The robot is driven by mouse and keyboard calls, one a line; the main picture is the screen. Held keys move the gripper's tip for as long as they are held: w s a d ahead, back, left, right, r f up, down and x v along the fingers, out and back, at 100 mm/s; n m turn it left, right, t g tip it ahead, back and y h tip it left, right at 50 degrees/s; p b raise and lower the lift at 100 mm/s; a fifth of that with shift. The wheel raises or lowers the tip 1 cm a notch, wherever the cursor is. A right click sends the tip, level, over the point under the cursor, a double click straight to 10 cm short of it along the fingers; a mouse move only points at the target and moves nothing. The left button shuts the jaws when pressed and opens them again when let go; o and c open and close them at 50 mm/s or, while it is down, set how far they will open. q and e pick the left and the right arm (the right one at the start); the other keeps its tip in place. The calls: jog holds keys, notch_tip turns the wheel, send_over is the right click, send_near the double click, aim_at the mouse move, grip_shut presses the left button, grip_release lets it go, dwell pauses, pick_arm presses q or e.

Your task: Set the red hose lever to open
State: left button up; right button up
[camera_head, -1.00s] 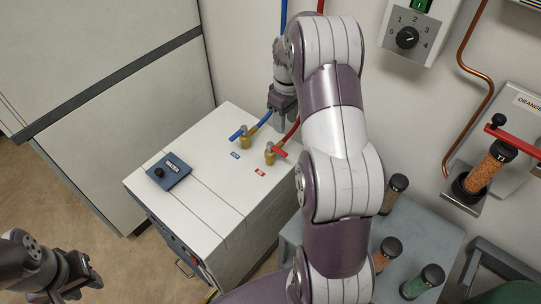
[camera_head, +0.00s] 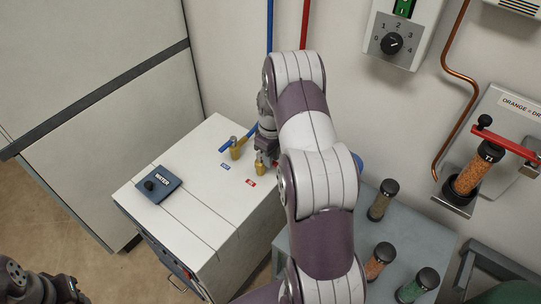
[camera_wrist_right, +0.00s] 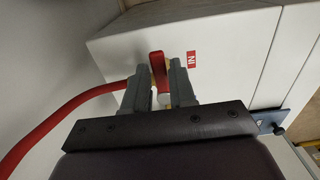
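The red hose lever (camera_wrist_right: 158,72) shows in the right wrist view, pointing away from me between the two fingers of my right gripper (camera_wrist_right: 161,80). The fingers stand close on both sides of it; whether they press on it is unclear. The red hose (camera_wrist_right: 55,125) runs in from the left, crosswise to the lever. In the head view, my right gripper (camera_head: 265,155) is at the brass valve (camera_head: 260,165) on the white cabinet (camera_head: 215,190), and hides the red lever. My left gripper (camera_head: 68,290) is low at the left edge, away from the cabinet; its opening is unclear.
A blue lever (camera_head: 226,146) sits on a second brass valve just left of the right gripper. A blue WATER panel with a knob (camera_head: 157,186) lies on the cabinet's left. Several dark-capped jars, including a green one (camera_head: 415,288), stand on a grey surface to the right.

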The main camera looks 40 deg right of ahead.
grip_shut()
jog(key=shift+a, duration=0.1)
jog(key=shift+w+a+m+p, duration=0.5)
jog(key=shift+a+m+p, duration=0.35)
jog(key=shift+m, duration=2.1)
jog(key=shift+w+a+m+p, duration=0.45)
jog(key=shift+a+m+p, duration=0.45)
jog(key=shift+m, duration=2.1)
jog(key=shift+w+a+m+p, duration=0.5)
jog(key=shift+a+m+p, duration=0.35)
jog(key=shift+m, duration=2.1)
jog(key=shift+o, duration=2.4)
grip_release()
